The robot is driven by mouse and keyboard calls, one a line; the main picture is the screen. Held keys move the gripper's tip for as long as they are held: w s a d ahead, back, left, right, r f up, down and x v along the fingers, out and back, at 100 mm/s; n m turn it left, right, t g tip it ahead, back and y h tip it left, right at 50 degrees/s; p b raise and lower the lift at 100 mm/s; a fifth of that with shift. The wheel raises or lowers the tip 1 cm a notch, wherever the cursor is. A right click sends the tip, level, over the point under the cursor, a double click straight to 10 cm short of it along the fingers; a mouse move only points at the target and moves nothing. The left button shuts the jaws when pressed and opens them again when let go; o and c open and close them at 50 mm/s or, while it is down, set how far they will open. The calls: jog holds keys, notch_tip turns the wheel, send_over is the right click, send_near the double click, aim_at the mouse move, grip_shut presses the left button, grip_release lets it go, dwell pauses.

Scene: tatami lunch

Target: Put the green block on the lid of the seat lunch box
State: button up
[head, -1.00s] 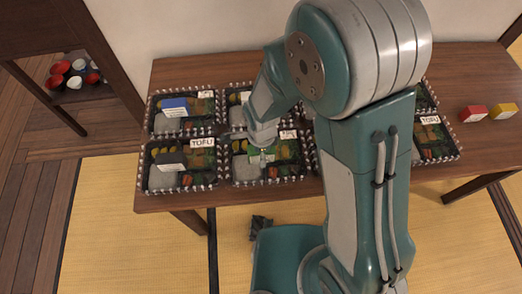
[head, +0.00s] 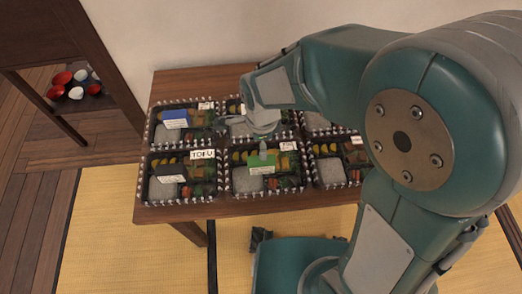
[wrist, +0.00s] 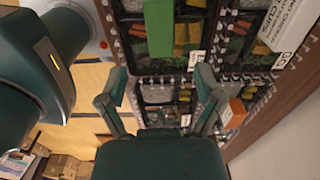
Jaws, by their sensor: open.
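The green block (head: 262,165) rests on the front middle lunch box (head: 235,187), over the food, just right of its grey patch. The green block (wrist: 160,28) also shows at the top of the wrist view, beyond my fingertips. My gripper (head: 262,146) is just behind the block in the head view. In the wrist view my gripper (wrist: 161,82) has its two fingers wide apart with nothing between them. The white label on this box is too small to read, so I cannot tell which box is the seat one.
A blue block (head: 176,119) sits on the back left box, and a dark block (head: 171,173) on the front left box labelled TOFU. Other boxes stand close on both sides. An orange block (wrist: 236,112) shows in the wrist view. My arm covers the table's right side.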

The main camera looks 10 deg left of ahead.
jog(key=shift+r, duration=0.5)
jog(key=s+d+r+n+t, duration=0.2)
jog(key=s+d+r+n, duration=0.2)
jog(key=d+r+n, duration=0.3)
jog(key=s+d+r+n+t, duration=0.3)
jog(key=d+r+n, duration=0.5)
jog(key=d, duration=0.5)
notch_tip(320, 180, up, 2)
jog(key=shift+s+d+r+t, duration=0.1)
jog(key=shift+s+d+t, duration=0.15)
jog(key=shift+s, duration=0.45)
